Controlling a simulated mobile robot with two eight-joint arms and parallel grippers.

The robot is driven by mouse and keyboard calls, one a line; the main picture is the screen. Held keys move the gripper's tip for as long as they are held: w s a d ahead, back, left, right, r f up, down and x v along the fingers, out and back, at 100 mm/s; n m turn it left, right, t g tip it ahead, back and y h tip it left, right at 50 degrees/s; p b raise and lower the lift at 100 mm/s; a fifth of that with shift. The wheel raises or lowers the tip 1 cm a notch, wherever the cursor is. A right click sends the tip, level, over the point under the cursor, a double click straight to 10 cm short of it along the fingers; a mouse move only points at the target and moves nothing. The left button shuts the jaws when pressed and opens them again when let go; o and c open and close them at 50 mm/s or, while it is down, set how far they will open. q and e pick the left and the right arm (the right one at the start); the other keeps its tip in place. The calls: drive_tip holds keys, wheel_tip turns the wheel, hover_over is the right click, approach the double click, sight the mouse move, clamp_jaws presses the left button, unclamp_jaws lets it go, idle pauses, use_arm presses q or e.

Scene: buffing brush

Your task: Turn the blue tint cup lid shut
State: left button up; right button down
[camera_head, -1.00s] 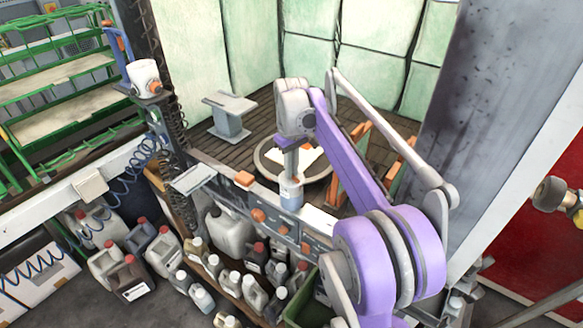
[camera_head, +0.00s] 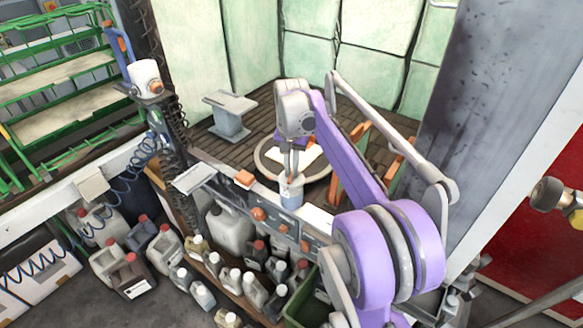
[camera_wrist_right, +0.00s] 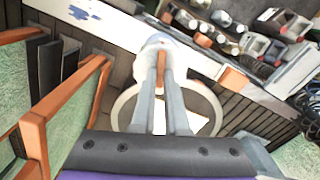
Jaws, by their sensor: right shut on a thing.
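The tint cup (camera_head: 291,193) stands upright on the front ledge of the booth, with a blue lower part and a pale upper part. In the right wrist view its pale top (camera_wrist_right: 163,42) shows at the fingertips. My right gripper (camera_head: 291,175) points down onto the cup from above. Its two long grey fingers (camera_wrist_right: 161,55) are shut on the cup's lid, with an orange-brown patch between them. The fingers hide much of the lid, so I cannot tell how far it is turned. My left gripper is not in view.
A round turntable (camera_head: 264,163) with a white sheet lies just behind the cup. Orange-edged panels (camera_head: 336,182) stand to its right. Several bottles and jugs (camera_head: 232,232) crowd the shelf below. A grey stand (camera_head: 229,115) is at the back left.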

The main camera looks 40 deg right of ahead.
sight(291, 174)
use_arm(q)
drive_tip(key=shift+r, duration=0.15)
use_arm(e)
drive_tip(key=shift+m, duration=1.9)
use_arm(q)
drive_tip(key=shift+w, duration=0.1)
use_arm(e)
drive_tip(key=c, duration=0.9)
unclamp_jaws()
drive_tip(key=shift+r, duration=0.1)
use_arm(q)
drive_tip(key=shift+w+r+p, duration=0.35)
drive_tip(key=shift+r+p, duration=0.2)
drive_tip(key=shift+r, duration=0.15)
use_arm(e)
wheel_tip(291, 174, up, 11)
drive_tip(key=shift+f, duration=0.2)
drive_tip(key=shift+a, duration=0.1)
